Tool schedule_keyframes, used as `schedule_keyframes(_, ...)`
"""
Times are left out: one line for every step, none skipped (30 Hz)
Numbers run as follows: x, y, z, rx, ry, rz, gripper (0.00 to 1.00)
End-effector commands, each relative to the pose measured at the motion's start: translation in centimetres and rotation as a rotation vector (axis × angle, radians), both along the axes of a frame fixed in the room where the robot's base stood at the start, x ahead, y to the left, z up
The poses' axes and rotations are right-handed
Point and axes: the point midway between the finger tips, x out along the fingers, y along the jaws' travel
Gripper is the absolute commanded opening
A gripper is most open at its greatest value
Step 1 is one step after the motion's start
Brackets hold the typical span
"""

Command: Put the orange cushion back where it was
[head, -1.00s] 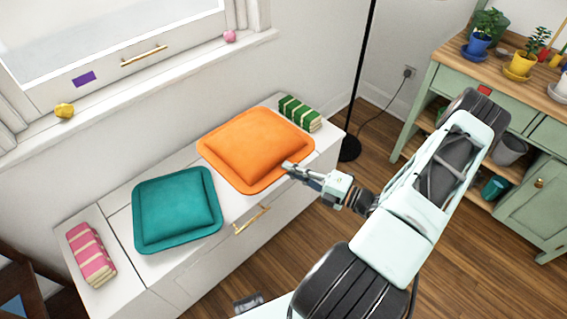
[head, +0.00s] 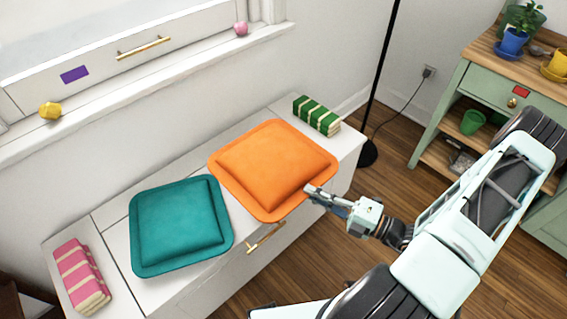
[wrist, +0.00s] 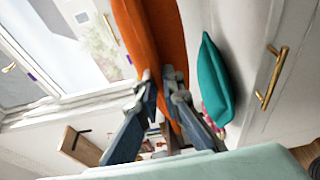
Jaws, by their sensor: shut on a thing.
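The orange cushion (head: 273,165) is a square pad with a flat rim, lying on or just above the right part of the white bench (head: 113,228) in the head view. My gripper (head: 312,193) is shut on its near right rim. In the wrist view the orange cushion (wrist: 152,40) runs between the two fingers of my gripper (wrist: 160,78). Whether the cushion fully rests on the bench top I cannot tell. The teal cushion (head: 180,225) lies on the bench to the left of the orange one, close beside it.
Pink striped bundle (head: 80,275) lies at the bench's left end, green striped bundle (head: 316,115) at its right end. A brass handle (head: 265,239) is on the bench front. A black lamp pole (head: 385,70) and a green cabinet (head: 480,92) stand at right.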

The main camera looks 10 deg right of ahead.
Motion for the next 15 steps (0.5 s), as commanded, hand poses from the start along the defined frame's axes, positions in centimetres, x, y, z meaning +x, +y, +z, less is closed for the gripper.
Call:
schedule_keyframes(-0.2, 0.3, -0.2, 0.002, -0.003, 0.008, 0.0)
schedule_keyframes(-0.2, 0.4, -0.2, 0.003, -0.004, 0.011, 0.0)
schedule_keyframes(-0.2, 0.5, -0.3, 0.003, -0.004, 0.015, 0.0)
schedule_keyframes(-0.1, 0.6, -0.4, 0.002, -0.005, 0.016, 0.0)
schedule_keyframes(0.0, 0.7, -0.5, 0.003, -0.006, 0.018, 0.0)
schedule_keyframes(0.5, 0.7, -0.8, 0.003, -0.006, 0.02, 0.0)
schedule_keyframes(0.9, 0.8, -1.0, 0.004, -0.006, 0.021, 0.0)
schedule_keyframes(1.5, 0.8, -1.3, 0.003, -0.008, 0.021, 0.0)
schedule_keyframes(2.4, 0.8, -1.7, 0.003, -0.008, 0.021, 0.0)
schedule_keyframes(3.1, 0.8, -2.1, 0.001, -0.008, 0.022, 0.0)
schedule_keyframes(3.9, 0.8, -2.5, 0.001, -0.008, 0.021, 0.0)
schedule_keyframes(4.9, 0.8, -2.9, 0.001, -0.008, 0.021, 0.0)
schedule_keyframes(5.6, 0.8, -3.3, 0.001, -0.008, 0.021, 0.0)
schedule_keyframes(6.4, 0.9, -3.6, 0.003, -0.008, 0.021, 0.0)
schedule_keyframes(7.4, 0.9, -4.0, 0.002, -0.009, 0.02, 0.0)
